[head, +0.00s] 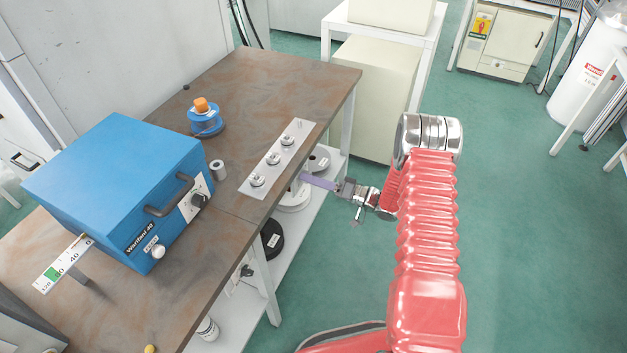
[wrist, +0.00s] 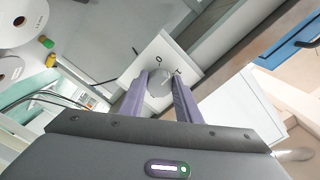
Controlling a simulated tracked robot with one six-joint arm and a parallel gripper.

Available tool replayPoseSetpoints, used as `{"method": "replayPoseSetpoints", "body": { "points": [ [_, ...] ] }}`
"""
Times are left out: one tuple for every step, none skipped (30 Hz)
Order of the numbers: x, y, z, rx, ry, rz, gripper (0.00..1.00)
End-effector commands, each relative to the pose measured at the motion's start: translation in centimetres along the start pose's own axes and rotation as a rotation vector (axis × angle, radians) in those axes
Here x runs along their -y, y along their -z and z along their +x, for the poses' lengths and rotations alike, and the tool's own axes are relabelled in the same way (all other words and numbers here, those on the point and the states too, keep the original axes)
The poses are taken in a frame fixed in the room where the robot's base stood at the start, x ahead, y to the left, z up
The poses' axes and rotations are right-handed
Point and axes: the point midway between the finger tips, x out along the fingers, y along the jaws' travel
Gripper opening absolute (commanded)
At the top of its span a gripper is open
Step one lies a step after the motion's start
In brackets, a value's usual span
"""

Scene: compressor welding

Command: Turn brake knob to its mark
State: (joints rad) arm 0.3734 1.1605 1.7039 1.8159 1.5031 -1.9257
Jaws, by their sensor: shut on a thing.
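My gripper (wrist: 160,92) has its two purple fingers on either side of a round grey knob (wrist: 159,80) in the wrist view, shut on it. The knob sits on a white panel (wrist: 142,66) with dark marks near its upper edge. The marks are too small to read surely, and I cannot tell whether the knob lines up with one. In the head view my gripper (head: 312,181) reaches left to the workbench's right edge, below the top. The knob is hidden there.
A brown-topped workbench (head: 235,85) carries a metal plate (head: 263,178) with several silver fittings, a blue welder box (head: 120,180) and a blue spool with an orange top (head: 205,118). Dark and white reels stand on the shelf below. Green floor (head: 520,220) is clear at right.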

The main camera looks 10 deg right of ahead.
Motion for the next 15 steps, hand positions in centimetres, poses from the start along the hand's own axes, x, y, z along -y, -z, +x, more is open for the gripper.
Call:
{"method": "replayPoseSetpoints", "body": {
  "points": [
    [-0.13, -0.7, 0.05, 0.011, -0.002, -0.034, 0.08],
    [-0.14, -0.7, 0.05, 0.011, -0.002, -0.062, 0.08],
    [-0.16, -0.69, 0.04, 0.011, -0.002, -0.101, 0.08],
    [-0.17, -0.69, 0.03, 0.011, -0.001, -0.129, 0.08],
    [-0.18, -0.69, 0.03, 0.011, -0.001, -0.157, 0.08],
    [-0.2, -0.68, 0.02, 0.011, -0.001, -0.196, 0.08],
    [-0.21, -0.68, 0.01, 0.011, -0.001, -0.224, 0.08],
    [-0.22, -0.67, 0.01, 0.011, -0.001, -0.252, 0.08],
    [-0.24, -0.66, 0.0, 0.011, -0.001, -0.291, 0.08],
    [-0.25, -0.66, -0.01, 0.011, -0.001, -0.319, 0.08],
    [-0.26, -0.65, -0.01, 0.01, -0.001, -0.347, 0.08],
    [-0.28, -0.65, -0.02, 0.01, -0.001, -0.385, 0.08],
    [-0.29, -0.64, -0.03, 0.01, -0.001, -0.412, 0.08],
    [-0.3, -0.63, -0.03, 0.01, -0.001, -0.439, 0.08],
    [-0.31, -0.62, -0.04, 0.01, -0.001, -0.474, 0.08]
  ]
}}
